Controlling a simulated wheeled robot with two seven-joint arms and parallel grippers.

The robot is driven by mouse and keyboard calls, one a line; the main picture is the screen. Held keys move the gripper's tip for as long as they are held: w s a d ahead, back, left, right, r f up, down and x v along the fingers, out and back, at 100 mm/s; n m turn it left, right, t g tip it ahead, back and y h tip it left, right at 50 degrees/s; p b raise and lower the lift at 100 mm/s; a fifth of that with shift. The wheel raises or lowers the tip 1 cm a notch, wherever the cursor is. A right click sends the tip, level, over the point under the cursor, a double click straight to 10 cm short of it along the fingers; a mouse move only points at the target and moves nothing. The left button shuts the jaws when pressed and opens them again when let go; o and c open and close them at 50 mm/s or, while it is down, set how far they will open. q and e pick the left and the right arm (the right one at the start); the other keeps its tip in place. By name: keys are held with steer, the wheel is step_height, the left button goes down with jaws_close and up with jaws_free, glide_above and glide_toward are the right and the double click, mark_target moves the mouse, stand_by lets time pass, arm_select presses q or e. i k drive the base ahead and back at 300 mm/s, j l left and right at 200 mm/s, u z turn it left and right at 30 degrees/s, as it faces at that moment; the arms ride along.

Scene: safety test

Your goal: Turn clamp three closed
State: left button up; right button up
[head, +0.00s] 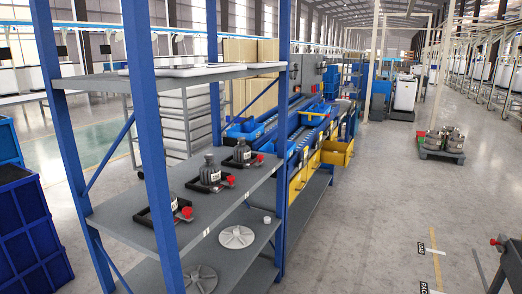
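Three dark units, each a bottle-like body in a black tray with a red knob, stand in a row on the middle shelf of a blue-framed rack. The nearest unit has its red knob (187,212) at the right and its body partly behind a blue post. The middle unit has a dark bottle (210,170) and a red knob (231,180). The farthest unit has a dark bottle (242,151) and a red knob (260,158). Small labels sit on the shelf edge, too small to read, so I cannot tell which is clamp three. Neither gripper is in view.
The grey middle shelf (135,215) is open toward the right aisle. Light round discs (236,237) lie on the shelf below. Yellow and blue bins (338,152) stand behind. A loaded pallet (441,143) is farther back. The aisle floor (380,220) is mostly clear.

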mark_target(260, 156)
steer(key=i+l+u, duration=0.4)
steer(key=i+l, duration=1.85)
